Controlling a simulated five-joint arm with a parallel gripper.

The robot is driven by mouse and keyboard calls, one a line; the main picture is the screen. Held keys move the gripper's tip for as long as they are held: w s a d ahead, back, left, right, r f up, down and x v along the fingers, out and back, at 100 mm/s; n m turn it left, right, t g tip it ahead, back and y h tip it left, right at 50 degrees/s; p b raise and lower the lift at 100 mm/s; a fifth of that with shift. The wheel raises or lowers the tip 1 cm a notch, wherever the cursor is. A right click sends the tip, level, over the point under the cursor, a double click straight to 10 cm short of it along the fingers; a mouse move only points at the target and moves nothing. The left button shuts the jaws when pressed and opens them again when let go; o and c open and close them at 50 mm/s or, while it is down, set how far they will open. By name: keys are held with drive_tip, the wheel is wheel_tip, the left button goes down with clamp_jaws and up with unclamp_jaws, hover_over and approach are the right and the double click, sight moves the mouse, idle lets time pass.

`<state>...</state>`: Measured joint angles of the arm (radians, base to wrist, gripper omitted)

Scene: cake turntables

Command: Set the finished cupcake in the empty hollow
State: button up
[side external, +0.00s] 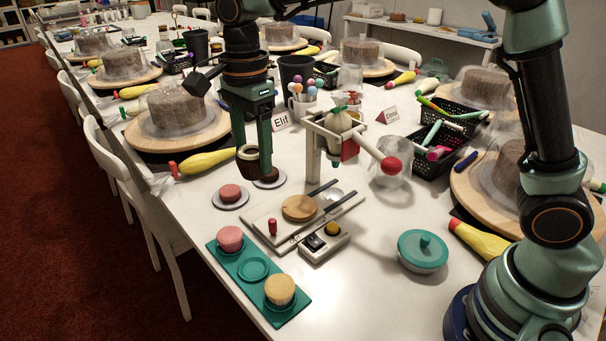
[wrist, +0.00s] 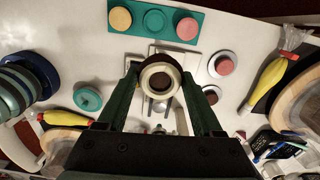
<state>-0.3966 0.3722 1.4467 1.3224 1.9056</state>
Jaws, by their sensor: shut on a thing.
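My gripper (side external: 252,166) is shut on a round brown piece with a cream ring on top and a dark centre, taken to be the finished cupcake (side external: 247,153). It also shows between the fingers in the wrist view (wrist: 160,79). It is held above the table, apart from the tray. The teal tray (side external: 219,254) lies at the table's front edge. Its middle hollow (side external: 253,268) is empty, and it also shows in the wrist view (wrist: 153,20). A pink cake (side external: 229,238) and a yellow cake (side external: 280,289) fill the outer hollows.
A pink cake (side external: 230,192) sits on a white saucer; a brown one (side external: 270,176) sits on another, partly hidden by a finger. A board with a wooden disc (side external: 299,207), a dispenser stand (side external: 313,150) and a teal lidded bowl (side external: 422,250) stand nearby.

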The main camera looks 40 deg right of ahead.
drive_tip(key=s+a+f+n, duration=0.1)
drive_tip(key=s+a, duration=0.1)
drive_tip(key=a, duration=0.2)
approach(254, 269)
drive_tip(key=shift+d, duration=0.1)
drive_tip(key=shift+f, duration=2.6)
drive_tip(key=o, duration=1.4)
drive_tip(key=shift+f, duration=0.1)
drive_tip(key=shift+c, duration=0.2)
